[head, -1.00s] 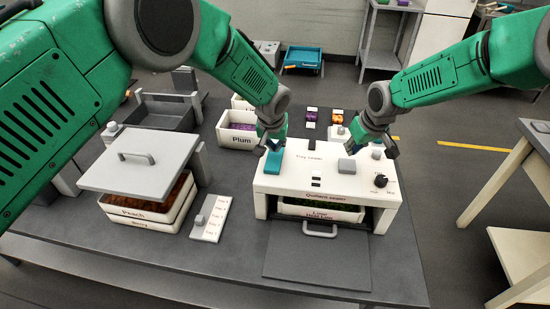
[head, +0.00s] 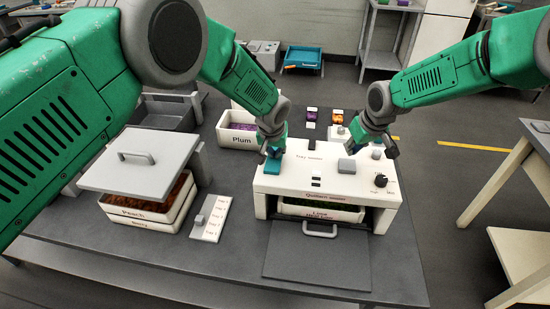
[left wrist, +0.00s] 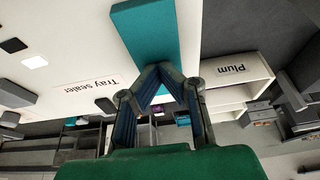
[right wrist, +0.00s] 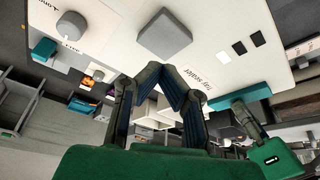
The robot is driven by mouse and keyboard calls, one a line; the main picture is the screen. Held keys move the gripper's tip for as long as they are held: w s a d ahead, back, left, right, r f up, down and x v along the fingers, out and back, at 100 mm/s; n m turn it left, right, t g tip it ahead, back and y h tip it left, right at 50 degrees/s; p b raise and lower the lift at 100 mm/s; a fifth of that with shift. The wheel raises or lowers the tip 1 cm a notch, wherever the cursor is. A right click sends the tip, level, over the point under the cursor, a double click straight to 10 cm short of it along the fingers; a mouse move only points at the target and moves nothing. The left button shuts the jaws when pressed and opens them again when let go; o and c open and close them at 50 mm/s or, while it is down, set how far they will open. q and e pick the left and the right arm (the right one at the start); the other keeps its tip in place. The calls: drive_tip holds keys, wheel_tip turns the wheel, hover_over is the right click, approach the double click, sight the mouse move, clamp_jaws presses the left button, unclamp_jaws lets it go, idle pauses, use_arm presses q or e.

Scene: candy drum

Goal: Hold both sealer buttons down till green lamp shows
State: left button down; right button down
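The white tray sealer (head: 285,186) stands on the grey bench, with a tray in its front opening. A teal pad (head: 272,167) is at its top left; it also shows in the left wrist view (left wrist: 148,35). My left gripper (head: 272,153) is shut and empty, its fingertips at the pad; contact is unclear. A second teal pad (right wrist: 43,50) is at the other end in the right wrist view. My right gripper (right wrist: 164,70) is shut and empty near a grey square block (right wrist: 164,35) on the sealer top. Small dark and white squares (right wrist: 239,47) show there; I see no green light.
A dark plate with a handle (head: 320,258) lies before the sealer. A grey lidded stack of trays (head: 145,165) and a small switch panel (head: 211,218) stand left. A Plum tray (head: 237,135) is behind. A dial (head: 380,180) is on the sealer's right.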

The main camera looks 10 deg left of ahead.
sight(348, 164)
drive_tip(key=shift+s+f, duration=0.1)
drive_tip(key=shift+f, duration=2.4)
idle(1.8)
drive_tip(key=shift+r, duration=0.15)
idle(1.8)
drive_tip(key=shift+r, duration=3.95)
